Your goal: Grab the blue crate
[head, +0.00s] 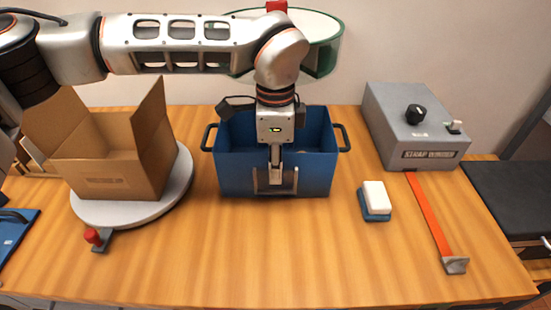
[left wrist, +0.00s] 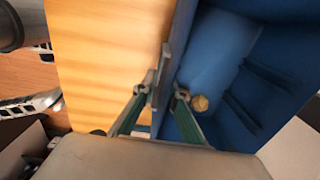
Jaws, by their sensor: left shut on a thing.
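The blue crate (head: 315,182) stands on the wooden table in the middle of the head view, with a black handle at each side. My left gripper (head: 276,182) comes down at its front wall and is shut on that wall. In the left wrist view, the left gripper's fingers (left wrist: 160,92) sit on either side of the wall's rim, one inside the blue crate (left wrist: 225,50) and one outside. A small round tan thing (left wrist: 200,103) lies inside the crate. My right gripper is not in view.
A cardboard box (head: 110,165) stands on a round turntable (head: 135,212) to the left. To the right are a white-and-blue block (head: 374,198), a grey strap winder (head: 415,130) and its orange strap (head: 430,215). The table front is clear.

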